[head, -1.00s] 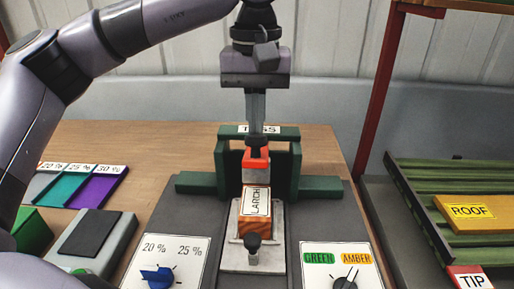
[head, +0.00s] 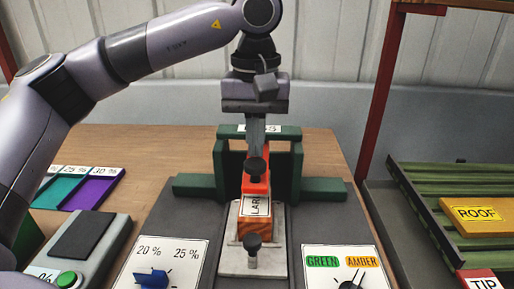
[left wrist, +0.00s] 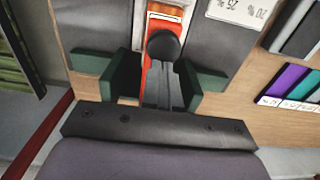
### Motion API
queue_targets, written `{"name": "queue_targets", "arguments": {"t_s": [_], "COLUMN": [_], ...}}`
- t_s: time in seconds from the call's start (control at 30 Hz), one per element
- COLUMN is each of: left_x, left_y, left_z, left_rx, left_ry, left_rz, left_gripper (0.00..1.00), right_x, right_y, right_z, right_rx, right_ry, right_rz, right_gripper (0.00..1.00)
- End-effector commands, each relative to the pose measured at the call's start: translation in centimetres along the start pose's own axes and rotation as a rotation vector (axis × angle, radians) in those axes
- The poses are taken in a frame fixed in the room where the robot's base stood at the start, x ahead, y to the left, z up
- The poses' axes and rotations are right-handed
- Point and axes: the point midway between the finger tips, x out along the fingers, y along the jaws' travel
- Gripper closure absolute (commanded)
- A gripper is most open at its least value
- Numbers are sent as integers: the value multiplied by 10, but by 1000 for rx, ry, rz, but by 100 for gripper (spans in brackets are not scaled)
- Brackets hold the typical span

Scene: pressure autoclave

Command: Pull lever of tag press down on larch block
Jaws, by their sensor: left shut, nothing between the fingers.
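The green tag press (head: 226,160) stands on a dark grey panel. Its red lever (head: 254,185) carries a round black knob (head: 256,166) and reaches forward over the larch block (head: 262,227). The block is wooden with a white label, partly hidden by the lever, and sits on a light metal plate. I cannot tell whether the lever touches the block. My left gripper (head: 255,150) is shut and empty, pointing down, its fingertips at the back of the knob. In the left wrist view the knob (left wrist: 164,46) is just beyond the fingertips. My right gripper is not in view.
A black-knobbed post (head: 252,245) stands in front of the block. Dial panels sit at front left (head: 158,265) and front right (head: 345,265). Coloured trays (head: 92,190) lie at left. A green slatted rack (head: 435,200) with a ROOF sign is at right, beyond a red post.

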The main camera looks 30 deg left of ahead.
Motion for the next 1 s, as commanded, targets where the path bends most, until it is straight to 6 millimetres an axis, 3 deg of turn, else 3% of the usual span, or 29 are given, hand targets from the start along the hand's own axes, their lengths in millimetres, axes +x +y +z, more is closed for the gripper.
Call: {"name": "queue_targets", "arguments": {"t_s": [0.27,1.0], "left_x": [-7,-67], "left_y": [0,0], "left_z": [0,0], "left_rx": [-1,-1], "left_ry": [-1,-1], "left_rz": [-1,0], "left_gripper": [100,100], "right_x": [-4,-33], "right_y": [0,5], "right_z": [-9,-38], "right_rx": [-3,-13], "right_ry": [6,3], "right_rz": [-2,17], "right_gripper": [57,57]}}
